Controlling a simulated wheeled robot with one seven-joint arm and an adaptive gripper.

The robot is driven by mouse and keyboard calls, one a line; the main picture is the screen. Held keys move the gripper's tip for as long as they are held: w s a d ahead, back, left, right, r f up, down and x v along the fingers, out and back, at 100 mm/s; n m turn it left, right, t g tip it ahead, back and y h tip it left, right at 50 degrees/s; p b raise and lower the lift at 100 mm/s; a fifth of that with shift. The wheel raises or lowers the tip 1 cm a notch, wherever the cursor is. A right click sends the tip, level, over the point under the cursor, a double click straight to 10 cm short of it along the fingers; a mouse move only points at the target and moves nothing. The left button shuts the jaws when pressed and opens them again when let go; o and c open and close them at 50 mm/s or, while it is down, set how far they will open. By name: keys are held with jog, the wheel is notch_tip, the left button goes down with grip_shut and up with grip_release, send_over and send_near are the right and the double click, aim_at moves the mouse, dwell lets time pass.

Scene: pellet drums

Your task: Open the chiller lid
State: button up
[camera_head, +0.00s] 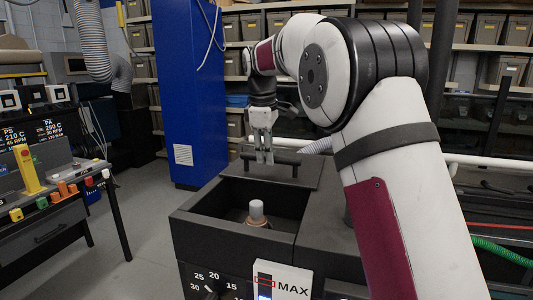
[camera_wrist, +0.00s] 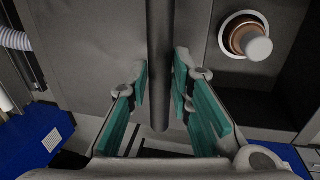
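The chiller (camera_head: 207,224) is a dark box with an open bay at its front left. Its dark flat lid (camera_head: 300,170) lies at the back of the box, behind the bay, with a round black bar handle (camera_head: 283,161) on top. In the wrist view the handle (camera_wrist: 160,40) runs between the two teal finger pads. My gripper (camera_head: 264,158) is at the left part of the handle; its fingertips (camera_wrist: 160,85) lie close against both sides of the bar. A copper-coloured piece with a pale cap (camera_head: 257,210) stands in the bay, also seen in the wrist view (camera_wrist: 248,40).
A blue cabinet (camera_head: 187,95) stands behind the chiller at left. A bench with coloured buttons and a yellow post (camera_head: 28,168) is at far left, with clear floor (camera_head: 150,230) between. Shelves of bins (camera_head: 490,35) line the back. A "MAX" panel (camera_head: 283,283) is on the front.

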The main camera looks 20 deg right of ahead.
jog(key=o, duration=0.3)
jog(key=shift+o, duration=0.2)
jog(key=shift+r, duration=0.15)
notch_tip(320, 180, up, 12)
jog(key=s+a, duration=0.1)
jog(key=s, duration=0.1)
jog(key=shift+a+f, duration=0.2)
jog(key=shift+f, duration=0.05)
